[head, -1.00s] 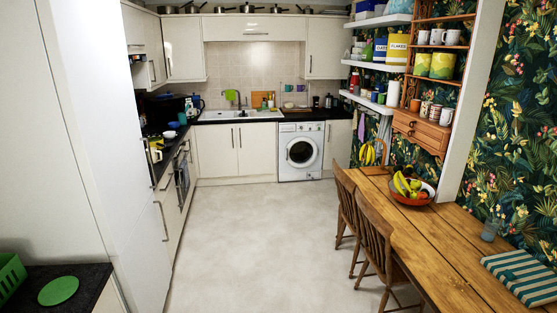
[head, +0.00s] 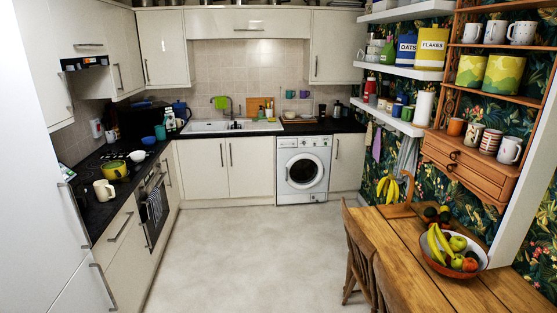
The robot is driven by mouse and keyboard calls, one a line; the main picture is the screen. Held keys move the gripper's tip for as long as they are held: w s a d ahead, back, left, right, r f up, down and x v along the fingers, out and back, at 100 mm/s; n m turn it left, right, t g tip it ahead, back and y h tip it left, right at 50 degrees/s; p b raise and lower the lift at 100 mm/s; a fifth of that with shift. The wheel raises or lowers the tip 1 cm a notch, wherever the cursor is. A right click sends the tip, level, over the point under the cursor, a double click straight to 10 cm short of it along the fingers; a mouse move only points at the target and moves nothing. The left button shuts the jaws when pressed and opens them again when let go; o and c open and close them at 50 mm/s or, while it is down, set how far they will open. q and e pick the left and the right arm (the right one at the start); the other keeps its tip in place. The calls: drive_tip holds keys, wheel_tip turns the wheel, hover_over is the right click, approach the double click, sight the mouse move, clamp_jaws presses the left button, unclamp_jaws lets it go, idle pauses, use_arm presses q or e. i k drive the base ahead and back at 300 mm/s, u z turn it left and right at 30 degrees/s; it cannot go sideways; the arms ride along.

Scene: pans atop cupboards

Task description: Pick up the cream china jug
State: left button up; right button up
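A cream jug (head: 104,190) stands upright on the dark left counter, near its front edge. It looks like the cream china jug, but it is small in the picture. A green pot (head: 114,170) stands just behind it. Neither of my grippers is in view.
The dark left counter (head: 92,215) also holds a white bowl (head: 137,156) and a teal cup (head: 160,132). The pale floor (head: 235,250) is clear in the middle. A wooden table (head: 405,265) with a fruit bowl (head: 436,262) and chairs (head: 358,255) line the right side.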

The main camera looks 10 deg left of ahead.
sight(102, 188)
drive_tip(key=u, duration=0.15)
drive_tip(key=i, duration=1.95)
drive_tip(key=u, duration=0.95)
drive_tip(key=i, duration=1.95)
drive_tip(key=u, duration=0.8)
